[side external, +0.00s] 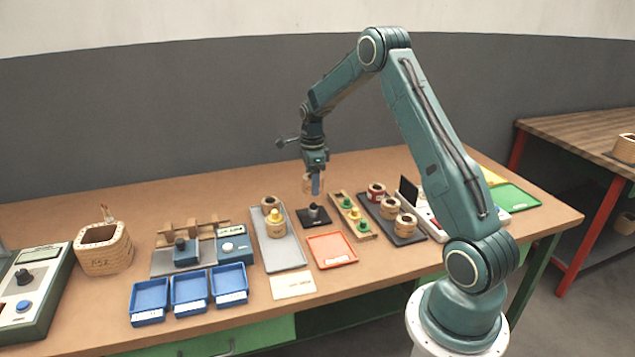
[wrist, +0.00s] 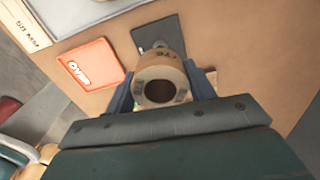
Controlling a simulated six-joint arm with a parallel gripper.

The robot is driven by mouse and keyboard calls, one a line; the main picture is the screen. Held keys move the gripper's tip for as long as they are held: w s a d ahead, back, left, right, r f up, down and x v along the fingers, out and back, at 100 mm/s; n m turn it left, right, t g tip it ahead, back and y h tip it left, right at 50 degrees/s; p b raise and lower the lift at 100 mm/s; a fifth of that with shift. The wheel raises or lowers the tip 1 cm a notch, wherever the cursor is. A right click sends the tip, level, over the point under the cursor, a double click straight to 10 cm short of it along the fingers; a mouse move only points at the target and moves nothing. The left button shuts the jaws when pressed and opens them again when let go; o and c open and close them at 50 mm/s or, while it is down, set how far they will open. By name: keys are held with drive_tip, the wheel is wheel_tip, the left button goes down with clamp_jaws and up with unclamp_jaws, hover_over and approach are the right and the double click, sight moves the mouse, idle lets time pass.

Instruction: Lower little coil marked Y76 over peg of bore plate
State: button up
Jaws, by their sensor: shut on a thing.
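My gripper (side external: 314,184) is shut on a small tan coil (side external: 307,184) and holds it in the air. In the wrist view the coil (wrist: 161,78) sits between the two blue fingers of my gripper (wrist: 161,88), its round bore facing the camera. Dark marking shows on its side, too small to read surely. The black bore plate (side external: 313,217) lies on the bench below the coil, with a short grey peg (side external: 314,210) standing on it. The coil is above the peg and apart from it. In the wrist view the plate (wrist: 146,37) is partly hidden behind the coil.
An orange-red tray (side external: 332,250) lies in front of the plate. A grey tray (side external: 290,256) with coils is to its left, and a wooden rack (side external: 364,236) with green-topped pegs to its right. A dark tray (side external: 405,240) with several coils stands farther right.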

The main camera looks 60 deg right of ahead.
sight(313, 204)
drive_tip(key=shift+f, duration=0.2)
drive_tip(key=shift+f, duration=2)
drive_tip(key=shift+f, duration=2.05)
idle(0.7)
drive_tip(key=o, duration=1.5)
drive_tip(key=shift+o, duration=0.2)
drive_tip(key=shift+r, duration=0.1)
drive_tip(key=shift+r, duration=4.25)
